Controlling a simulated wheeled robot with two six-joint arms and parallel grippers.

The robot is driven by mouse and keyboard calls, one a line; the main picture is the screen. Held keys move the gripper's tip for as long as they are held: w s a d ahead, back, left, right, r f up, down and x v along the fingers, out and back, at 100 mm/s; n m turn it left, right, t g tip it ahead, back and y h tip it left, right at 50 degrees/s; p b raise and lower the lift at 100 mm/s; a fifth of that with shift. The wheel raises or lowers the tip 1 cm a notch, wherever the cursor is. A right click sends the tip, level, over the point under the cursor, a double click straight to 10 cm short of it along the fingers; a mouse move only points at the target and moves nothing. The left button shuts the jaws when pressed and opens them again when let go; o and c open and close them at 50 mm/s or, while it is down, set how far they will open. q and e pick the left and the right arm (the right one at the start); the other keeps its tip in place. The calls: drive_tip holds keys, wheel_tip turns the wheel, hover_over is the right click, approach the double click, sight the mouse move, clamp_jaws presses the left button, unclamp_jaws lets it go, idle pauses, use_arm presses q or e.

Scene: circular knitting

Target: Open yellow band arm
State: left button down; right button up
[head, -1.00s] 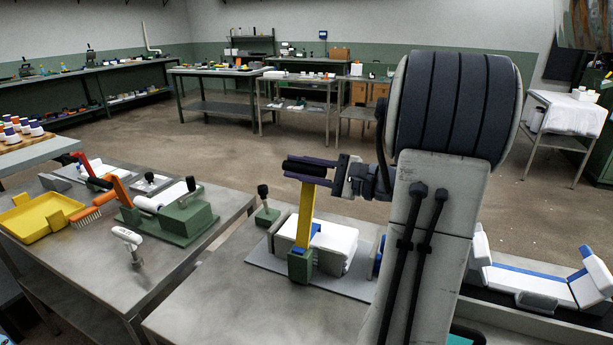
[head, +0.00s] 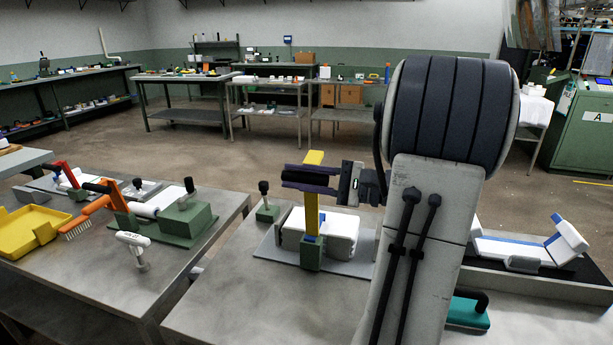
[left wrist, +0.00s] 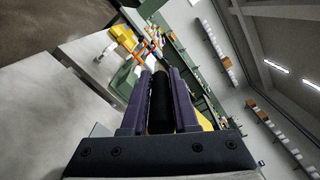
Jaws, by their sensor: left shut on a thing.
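The yellow band arm (head: 312,215) stands about upright on its green base block (head: 312,255), beside a white padded block (head: 342,232) on a grey plate. My left gripper (head: 310,178) is at the arm's upper end, with the arm's yellow tip showing above its purple fingers. In the left wrist view, the black handle (left wrist: 160,105) lies lengthwise between the fingers, which are shut on it. A bit of yellow (left wrist: 205,120) shows beside the right finger. My right gripper is not in view.
A green base with a black knob (head: 265,205) stands left of the plate. The left table holds a yellow tray (head: 30,230), orange arms and a white-handled tool (head: 132,240). A teal block (head: 468,312) lies right of my arm. The front table surface is mostly clear.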

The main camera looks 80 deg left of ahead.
sight(331, 185)
use_arm(q)
drive_tip(key=shift+s+f, duration=0.25)
drive_tip(key=shift+f, duration=0.3)
drive_tip(key=shift+d, duration=0.1)
drive_tip(key=c, duration=0.7)
unclamp_jaws()
drive_tip(key=shift+w, duration=0.15)
drive_tip(key=shift+w+r, duration=0.15)
drive_tip(key=shift+r, duration=0.05)
drive_tip(key=v, duration=1)
drive_tip(key=shift+w, duration=0.15)
